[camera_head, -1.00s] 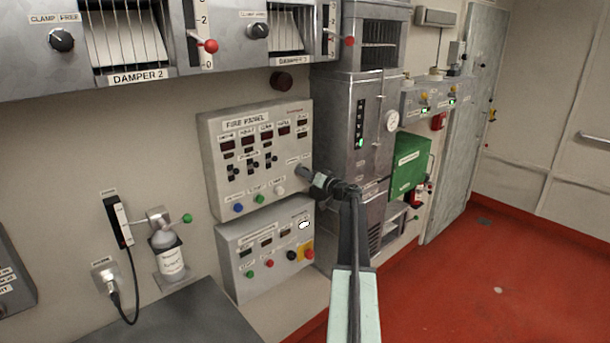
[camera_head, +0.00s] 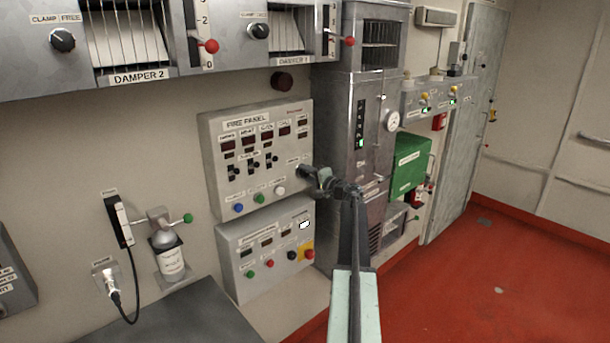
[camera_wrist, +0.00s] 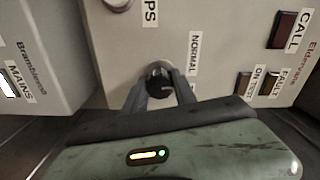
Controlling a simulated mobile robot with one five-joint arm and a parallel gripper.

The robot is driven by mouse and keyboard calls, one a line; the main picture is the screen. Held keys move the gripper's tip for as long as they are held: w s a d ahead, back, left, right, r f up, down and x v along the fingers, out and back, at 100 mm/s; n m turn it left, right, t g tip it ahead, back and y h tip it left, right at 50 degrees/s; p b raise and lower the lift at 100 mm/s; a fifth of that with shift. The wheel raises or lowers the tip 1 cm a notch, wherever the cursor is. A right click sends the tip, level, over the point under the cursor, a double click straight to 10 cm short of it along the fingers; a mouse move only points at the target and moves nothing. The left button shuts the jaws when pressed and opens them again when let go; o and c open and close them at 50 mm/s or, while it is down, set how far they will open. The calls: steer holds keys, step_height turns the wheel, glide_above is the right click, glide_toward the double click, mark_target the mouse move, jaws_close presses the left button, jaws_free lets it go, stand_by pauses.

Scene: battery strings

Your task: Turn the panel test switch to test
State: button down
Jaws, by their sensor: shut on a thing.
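The fire panel (camera_head: 222,160) is a grey box on the wall with red displays, small toggles and coloured buttons. Its test switch is a black knob (camera_wrist: 158,84) at the panel's lower right, beside a label in the wrist view that reads NORMAL at one end. My gripper (camera_wrist: 160,92) is shut on this knob, a finger on each side. In the head view my gripper (camera_head: 306,172) reaches the panel's lower right corner and hides the knob. The rest of the label and the knob's exact pointing direction cannot be made out.
A second grey box (camera_head: 232,252) with buttons hangs just below the panel. A tall grey cabinet (camera_head: 352,120) stands close to the right, near my arm. Damper housings (camera_head: 140,80) overhang above. The red floor (camera_head: 450,270) at right is clear.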

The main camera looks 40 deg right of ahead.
steer(key=m, duration=0.4)
steer(key=shift+r+m, duration=0.1)
steer(key=shift+m, duration=2.5)
steer(key=c, duration=1)
jaws_free()
steer(key=shift+w, duration=0.1)
steer(key=s, duration=0.8)
steer(key=shift+a, duration=0.3)
